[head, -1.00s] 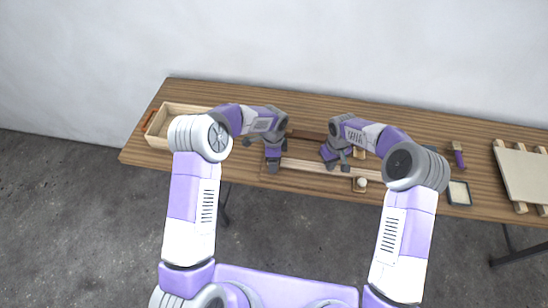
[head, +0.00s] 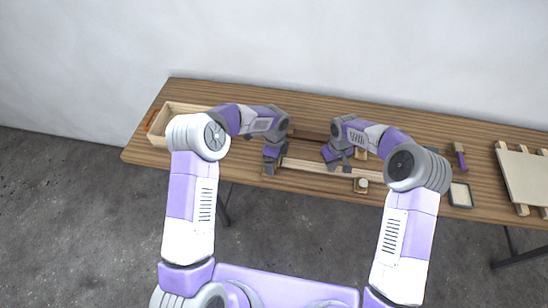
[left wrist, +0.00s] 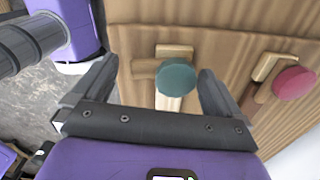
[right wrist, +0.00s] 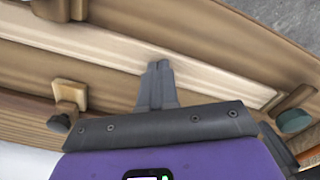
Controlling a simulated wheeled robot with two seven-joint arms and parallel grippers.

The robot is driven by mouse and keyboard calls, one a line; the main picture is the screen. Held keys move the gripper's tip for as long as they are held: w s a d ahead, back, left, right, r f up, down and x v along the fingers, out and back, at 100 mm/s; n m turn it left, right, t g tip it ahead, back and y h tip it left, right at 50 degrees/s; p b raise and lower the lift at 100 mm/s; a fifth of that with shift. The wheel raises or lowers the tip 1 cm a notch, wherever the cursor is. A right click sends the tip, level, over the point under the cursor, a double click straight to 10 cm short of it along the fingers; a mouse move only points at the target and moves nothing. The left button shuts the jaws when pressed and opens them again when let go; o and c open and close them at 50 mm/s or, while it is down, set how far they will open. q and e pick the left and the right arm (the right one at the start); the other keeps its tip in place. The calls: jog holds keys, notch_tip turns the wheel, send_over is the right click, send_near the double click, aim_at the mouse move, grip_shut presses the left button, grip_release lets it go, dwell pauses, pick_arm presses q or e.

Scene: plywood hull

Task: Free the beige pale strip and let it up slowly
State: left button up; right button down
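The beige pale strip (head: 312,166) lies along the front of the bench and crosses the right wrist view (right wrist: 110,50) lengthwise. A green round knob (left wrist: 176,77) on a wooden clamp piece (left wrist: 174,51) sits at its left end; this knob also shows at the right of the right wrist view (right wrist: 294,120). My left gripper (head: 270,166) is open, its fingers (left wrist: 150,85) apart on either side of the green knob without visibly gripping it. My right gripper (head: 340,168) has its fingers (right wrist: 158,68) together, tips over the strip's face; contact is hard to tell.
A red knob (left wrist: 293,83) on another clamp is beside the green one. A clamp with a pale knob (head: 361,184) stands at the bench's front edge. A wooden tray (head: 156,140) is at the left; a dark-framed tray (head: 460,194) and pale board (head: 523,175) are at the right.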

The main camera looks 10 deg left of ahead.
pick_arm(q)
jog(key=shift+f, duration=0.1)
pick_arm(e)
jog(key=shift+s+f, duration=0.15)
jog(key=shift+f, duration=0.1)
pick_arm(q)
jog(key=shift+a+r, duration=0.1)
jog(key=shift+r, duration=3.4)
jog(key=shift+w, duration=0.1)
pick_arm(e)
jog(key=shift+r, duration=0.1)
pick_arm(q)
jog(key=shift+r+p, duration=0.7)
jog(key=shift+p, duration=0.05)
pick_arm(e)
jog(key=shift+r, duration=1.6)
pick_arm(q)
jog(key=shift+r+p, duration=0.85)
pick_arm(e)
jog(key=shift+r, duration=1.55)
pick_arm(q)
notch_tip(320, 180, up, 3)
jog(key=p, duration=0.3)
pick_arm(e)
notch_tip(320, 180, up, 5)
jog(key=shift+f, duration=0.1)
